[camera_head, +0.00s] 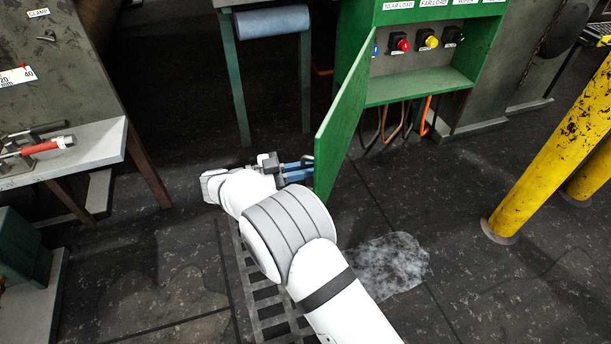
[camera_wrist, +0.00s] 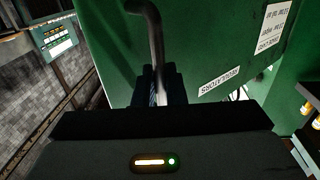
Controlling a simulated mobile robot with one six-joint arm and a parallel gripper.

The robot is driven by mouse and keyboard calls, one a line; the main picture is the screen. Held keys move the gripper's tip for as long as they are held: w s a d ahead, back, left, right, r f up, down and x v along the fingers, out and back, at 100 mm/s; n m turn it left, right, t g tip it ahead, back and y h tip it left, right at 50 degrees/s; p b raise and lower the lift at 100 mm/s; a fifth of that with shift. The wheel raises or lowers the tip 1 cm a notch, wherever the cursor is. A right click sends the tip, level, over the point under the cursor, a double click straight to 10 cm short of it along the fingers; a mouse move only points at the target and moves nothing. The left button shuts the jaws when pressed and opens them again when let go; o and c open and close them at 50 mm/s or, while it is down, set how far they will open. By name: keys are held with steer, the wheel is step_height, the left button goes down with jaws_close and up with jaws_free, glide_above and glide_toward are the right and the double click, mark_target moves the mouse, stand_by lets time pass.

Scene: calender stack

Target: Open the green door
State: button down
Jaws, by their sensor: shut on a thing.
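The green door (camera_head: 343,115) of a green cabinet (camera_head: 432,88) stands swung open toward me, hinged at the cabinet's left side. In the wrist view the door (camera_wrist: 200,45) fills much of the picture, with a label reading REGULATORS upside down. My gripper (camera_head: 303,168) is at the door's lower near edge. Its blue fingers show in the wrist view (camera_wrist: 158,85), shut on a dark bent handle (camera_wrist: 153,30) on the door. Part of the handle is hidden between the fingers and behind the gripper body.
Inside the cabinet are red (camera_head: 402,45) and yellow (camera_head: 431,42) knobs. Cables hang below it. A yellow post (camera_head: 555,150) stands at the right, a workbench (camera_head: 70,150) at the left. A green-legged stand (camera_head: 238,90) is behind the door. Floor around the door is mostly clear, with a pale wet-looking patch (camera_head: 385,265).

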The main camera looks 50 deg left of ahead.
steer(key=shift+s+a, duration=0.2)
steer(key=shift+a, duration=0.2)
steer(key=c, duration=1.6)
jaws_free()
steer(key=p+v, duration=0.1)
steer(key=v, duration=0.6)
steer(key=shift+s+a, duration=0.2)
steer(key=shift+s, duration=0.15)
